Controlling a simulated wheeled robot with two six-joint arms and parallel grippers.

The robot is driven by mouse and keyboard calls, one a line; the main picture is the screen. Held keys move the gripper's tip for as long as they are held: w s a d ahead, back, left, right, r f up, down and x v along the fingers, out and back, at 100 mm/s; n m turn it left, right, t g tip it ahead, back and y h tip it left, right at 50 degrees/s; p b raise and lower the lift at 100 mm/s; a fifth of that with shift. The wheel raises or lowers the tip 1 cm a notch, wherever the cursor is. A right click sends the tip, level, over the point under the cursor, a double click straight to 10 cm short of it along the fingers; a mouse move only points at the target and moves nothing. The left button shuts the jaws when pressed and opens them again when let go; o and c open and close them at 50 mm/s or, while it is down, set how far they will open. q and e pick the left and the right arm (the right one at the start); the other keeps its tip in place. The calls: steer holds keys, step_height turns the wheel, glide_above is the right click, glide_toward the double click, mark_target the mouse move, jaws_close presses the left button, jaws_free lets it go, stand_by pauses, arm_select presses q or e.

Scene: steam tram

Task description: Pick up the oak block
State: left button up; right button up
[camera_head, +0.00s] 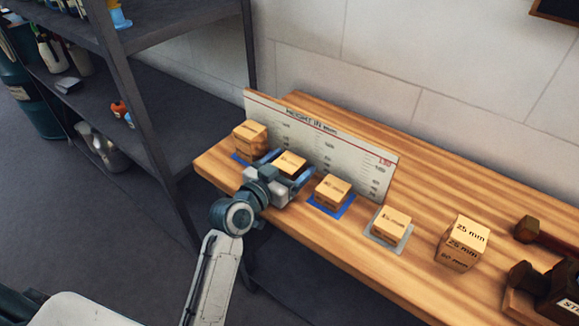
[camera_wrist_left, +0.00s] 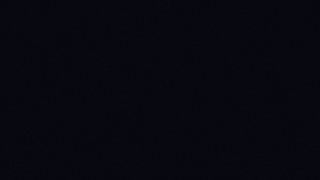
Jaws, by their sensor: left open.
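Several light wooden blocks stand in a row on a wooden bench; I cannot tell which one is the oak block. The leftmost block (camera_head: 250,137) is on a blue pad. My left gripper (camera_head: 285,168) is open at the second block (camera_head: 290,162), with a finger on either side of it; I cannot tell whether they touch it. A third block (camera_head: 332,191) is on a blue pad, and a fourth block (camera_head: 392,222) is on a grey pad. A larger block (camera_head: 464,242) marked "25 mm" stands further right. The left wrist view is black. My right gripper is not in view.
A white height board (camera_head: 345,160) with printed scales stands close behind the blocks. Dark tools, one like a hammer (camera_head: 527,229), lie at the right of the bench (camera_head: 440,180). Dark metal shelving (camera_head: 147,135) with bottles stands at the left. The bench behind the board is clear.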

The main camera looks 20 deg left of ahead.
arm_select(q)
steer(key=c, duration=1.1)
steer(key=shift+s+a+r, duration=0.1)
